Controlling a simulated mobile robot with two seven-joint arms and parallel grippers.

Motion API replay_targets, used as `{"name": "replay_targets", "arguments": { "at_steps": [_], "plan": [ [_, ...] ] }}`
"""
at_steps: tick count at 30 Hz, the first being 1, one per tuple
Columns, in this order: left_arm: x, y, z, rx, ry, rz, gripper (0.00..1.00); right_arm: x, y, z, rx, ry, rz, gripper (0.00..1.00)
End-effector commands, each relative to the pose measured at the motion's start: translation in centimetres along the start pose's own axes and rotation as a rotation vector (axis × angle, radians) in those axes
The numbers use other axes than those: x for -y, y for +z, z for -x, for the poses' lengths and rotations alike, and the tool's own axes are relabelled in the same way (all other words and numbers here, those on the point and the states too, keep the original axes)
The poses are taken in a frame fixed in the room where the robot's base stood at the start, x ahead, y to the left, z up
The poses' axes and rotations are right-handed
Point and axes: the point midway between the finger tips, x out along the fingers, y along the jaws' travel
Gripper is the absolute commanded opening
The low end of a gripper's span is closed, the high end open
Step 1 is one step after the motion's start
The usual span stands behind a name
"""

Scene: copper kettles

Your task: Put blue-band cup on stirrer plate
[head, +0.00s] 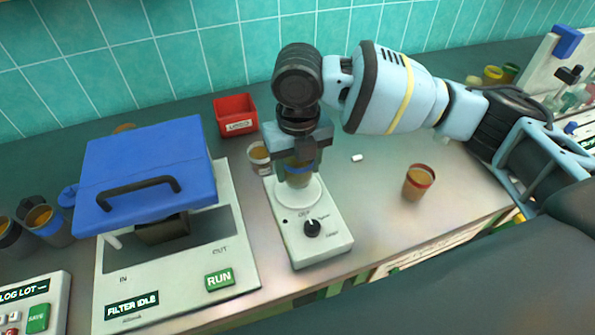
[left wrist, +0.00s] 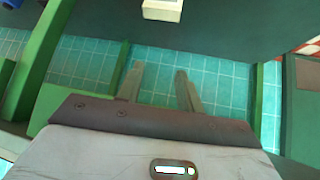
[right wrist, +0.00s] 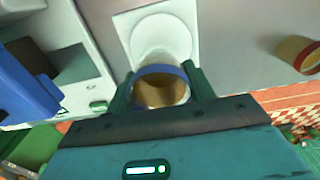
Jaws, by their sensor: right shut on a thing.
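The blue-band cup (head: 298,178) is upright between the fingers of my right gripper (head: 298,161). Its blue rim and brown inside show in the right wrist view (right wrist: 161,93). The cup is over the round white plate (head: 312,194) of the stirrer (head: 318,243), which also shows in the right wrist view (right wrist: 160,32). I cannot tell whether its base touches the plate. My right gripper (right wrist: 160,80) is shut on the cup. My left gripper (left wrist: 158,82) is open and empty in the left wrist view, away from these things.
A red-band cup (head: 418,183) stands right of the stirrer. Another cup (head: 259,157) stands close behind it on the left. A blue-lidded filter machine (head: 145,165) is at left, a red bin (head: 235,114) behind. The counter between stirrer and red-band cup is clear.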

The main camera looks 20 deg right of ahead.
Motion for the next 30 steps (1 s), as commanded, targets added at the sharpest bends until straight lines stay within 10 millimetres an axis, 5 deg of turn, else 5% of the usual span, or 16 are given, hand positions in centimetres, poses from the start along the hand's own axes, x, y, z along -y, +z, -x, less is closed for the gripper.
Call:
{"name": "replay_targets", "arguments": {
  "at_steps": [9, 17, 29, 30],
  "plan": [
    [0.0, 0.0, -0.1, -0.001, 0.000, 0.001, 0.36, 0.4, 1.0, -0.2, 0.000, 0.000, -0.001, 0.26],
    [0.0, -0.4, 0.0, -0.007, 0.000, 0.000, 0.36, 0.3, 0.9, -3.5, 0.002, 0.000, -0.001, 0.26],
    [0.0, -0.3, 0.0, -0.006, 0.000, 0.000, 0.36, 0.3, 0.9, -3.9, 0.002, 0.000, 0.000, 0.26],
    [0.0, -0.3, 0.0, -0.006, 0.000, 0.000, 0.36, 0.3, 0.9, -3.9, 0.002, 0.000, 0.000, 0.58]
  ]
}}
